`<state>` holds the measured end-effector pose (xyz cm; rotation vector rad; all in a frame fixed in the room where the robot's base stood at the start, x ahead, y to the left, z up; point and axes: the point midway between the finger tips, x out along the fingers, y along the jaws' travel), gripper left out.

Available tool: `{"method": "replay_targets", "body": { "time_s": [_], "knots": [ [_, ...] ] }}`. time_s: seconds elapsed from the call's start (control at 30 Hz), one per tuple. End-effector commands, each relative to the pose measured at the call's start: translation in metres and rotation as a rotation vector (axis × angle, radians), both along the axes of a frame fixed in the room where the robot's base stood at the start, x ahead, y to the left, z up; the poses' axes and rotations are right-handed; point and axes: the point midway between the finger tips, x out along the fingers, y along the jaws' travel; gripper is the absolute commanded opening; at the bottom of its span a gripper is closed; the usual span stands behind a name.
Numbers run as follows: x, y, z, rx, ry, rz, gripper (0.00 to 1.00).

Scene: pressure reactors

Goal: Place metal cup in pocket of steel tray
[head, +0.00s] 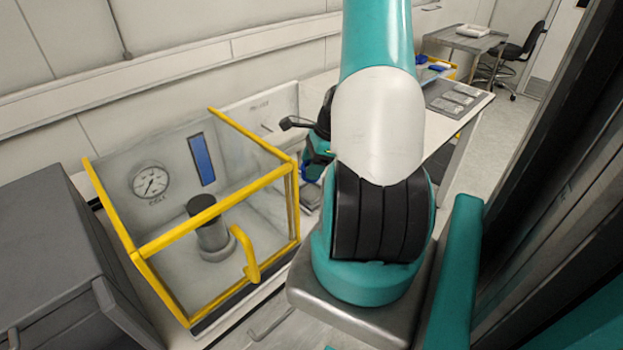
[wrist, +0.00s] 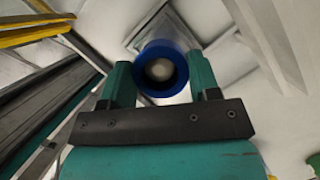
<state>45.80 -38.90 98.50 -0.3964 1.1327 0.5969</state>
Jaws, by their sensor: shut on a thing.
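In the wrist view my gripper (wrist: 160,82) has its two teal fingers on either side of a round cup (wrist: 160,70) with a blue outer ring and a grey inside, seen end-on. The fingers are shut on it. A square grey metal piece (wrist: 140,40) shows behind the cup; I cannot tell whether it is the steel tray or how far below it lies. In the head view my arm hides most of the gripper. A bit of blue (head: 308,174) shows low beside my wrist, above a small grey piece (head: 312,196) on the bench.
A yellow-framed clear enclosure (head: 205,210) with a gauge and a grey cylinder stands left of my arm. A grey box (head: 60,260) is at far left. On the white bench to the right lies a grey plate (head: 432,97) with lighter panels. A cart (head: 470,42) and chair stand behind.

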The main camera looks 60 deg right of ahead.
Motion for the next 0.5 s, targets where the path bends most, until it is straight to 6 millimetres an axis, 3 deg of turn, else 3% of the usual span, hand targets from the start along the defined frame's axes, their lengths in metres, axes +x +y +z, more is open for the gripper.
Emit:
{"method": "replay_targets", "body": {
  "time_s": [0.5],
  "knots": [
    [0.0,-0.001,-0.058,0.0,-0.001,-0.001,0.29]
  ]
}}
